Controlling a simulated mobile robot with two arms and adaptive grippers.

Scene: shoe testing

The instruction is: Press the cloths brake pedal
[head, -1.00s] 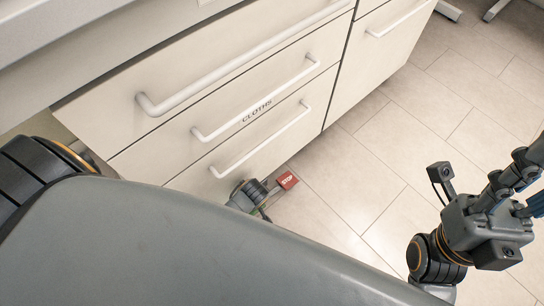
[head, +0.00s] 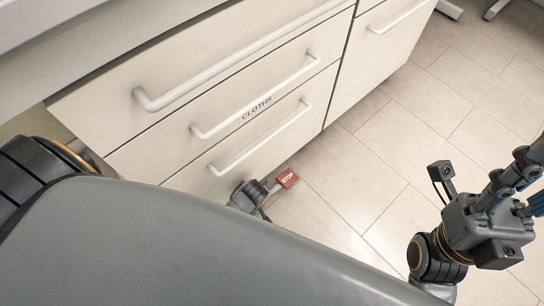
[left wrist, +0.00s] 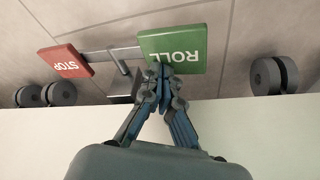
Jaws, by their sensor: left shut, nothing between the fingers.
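The CLOTHS label (head: 257,108) is on the middle drawer of a cream cabinet (head: 160,165). The red STOP pedal (head: 288,178) sticks out low at the cabinet's base, over the floor. It also shows in the left wrist view (left wrist: 65,61), on the left, joined by a metal bar to the green ROLL pedal (left wrist: 172,47). My left gripper (left wrist: 163,72) is shut and empty, its fingertips at the ROLL pedal's near edge; contact is unclear. My right gripper (head: 520,185) is at the right edge, partly cut off, away from the pedals.
Dark caster wheels sit under the cabinet, left (left wrist: 46,94) and right (left wrist: 273,76) of the pedals. Long white handles (head: 240,60) stick out from the drawers. The tiled floor (head: 400,150) to the right of the cabinet is clear.

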